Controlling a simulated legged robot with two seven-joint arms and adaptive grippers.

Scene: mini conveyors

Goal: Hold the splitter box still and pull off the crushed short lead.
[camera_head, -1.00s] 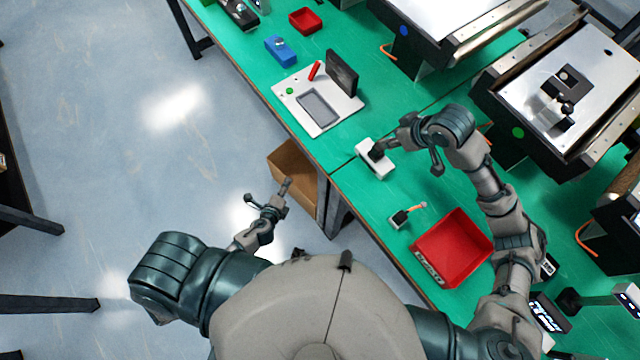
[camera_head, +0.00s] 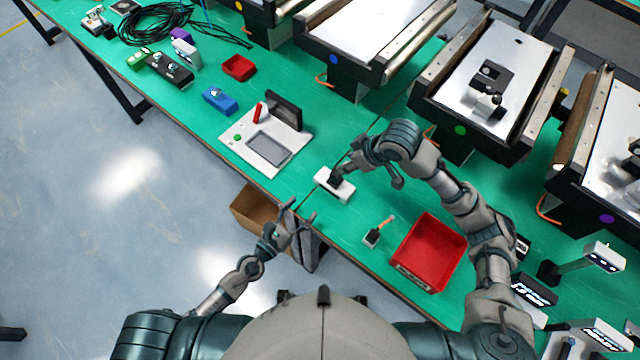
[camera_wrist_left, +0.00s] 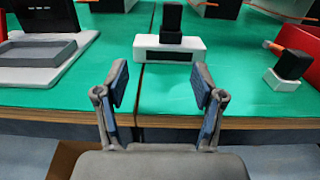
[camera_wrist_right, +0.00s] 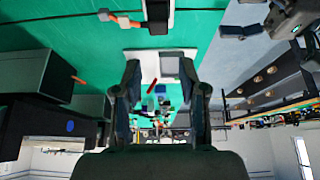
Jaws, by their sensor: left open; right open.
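A white box (camera_head: 335,186), which I take for the splitter box, sits near the bench's front edge with a black block (camera_wrist_left: 171,18) upright on top. A small pale box (camera_head: 371,240) to its right bears a black block with a short orange lead (camera_head: 387,224). I cannot tell whether that lead is crushed. My left gripper (camera_head: 302,212) is open and empty at the bench's front edge; the left wrist view shows the white box beyond its fingers. My right gripper (camera_head: 367,177) is open beside and above the white box, its fingers apart from it in the right wrist view (camera_wrist_right: 160,85).
A red bin (camera_head: 430,252) stands right of the small pale box. A white console (camera_head: 266,146) with a dark screen lies to the left. Conveyors (camera_head: 375,40) line the back. A cardboard box (camera_head: 252,212) is below the bench edge. Green bench top is clear around the white box.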

